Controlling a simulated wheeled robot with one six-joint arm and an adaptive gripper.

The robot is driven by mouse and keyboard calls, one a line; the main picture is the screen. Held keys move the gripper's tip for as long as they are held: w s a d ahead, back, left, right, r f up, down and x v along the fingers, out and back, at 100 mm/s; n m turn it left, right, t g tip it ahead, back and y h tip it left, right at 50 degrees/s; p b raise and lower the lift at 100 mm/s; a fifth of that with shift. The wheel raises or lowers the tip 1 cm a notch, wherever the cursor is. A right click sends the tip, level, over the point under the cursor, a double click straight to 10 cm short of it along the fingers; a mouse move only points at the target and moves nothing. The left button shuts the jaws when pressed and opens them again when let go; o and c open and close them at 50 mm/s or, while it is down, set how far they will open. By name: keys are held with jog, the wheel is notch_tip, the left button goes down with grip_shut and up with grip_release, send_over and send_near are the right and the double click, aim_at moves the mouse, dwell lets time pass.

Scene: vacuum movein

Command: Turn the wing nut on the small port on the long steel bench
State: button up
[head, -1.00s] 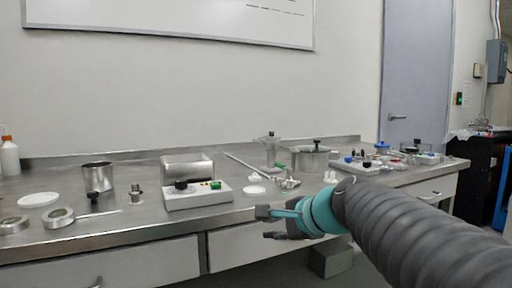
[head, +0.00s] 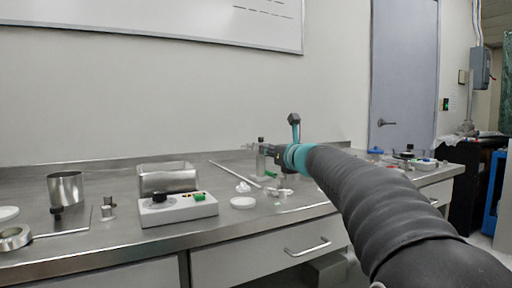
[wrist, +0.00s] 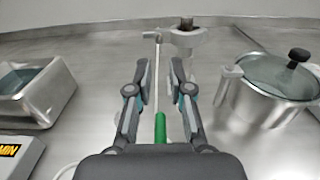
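A small metal port (wrist: 187,42) with an upright brown-topped post stands toward the back of the bench in the wrist view. A small pale piece (wrist: 151,36) sticks out on its left, which looks like the wing nut. In the head view the port (head: 258,146) shows just left of my gripper (head: 280,134), partly hidden. My gripper is open and empty in the wrist view (wrist: 159,70), with the port ahead of its fingertips and slightly right. It is apart from the port. The long steel bench (head: 120,242) runs across the head view.
A green-handled rod (wrist: 160,127) lies below my fingers. A lidded pot (wrist: 275,95) stands right, a steel bin (wrist: 38,88) left. A white control box (head: 178,209), a white dish (head: 243,203) and a steel cup (head: 66,188) stand on the bench.

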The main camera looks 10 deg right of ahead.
aim_at(253, 147)
jog(key=p+x, duration=0.1)
jog(key=x, duration=0.6)
jog(key=shift+w+a, duration=0.15)
jog(key=shift+w, duration=0.2)
grip_shut()
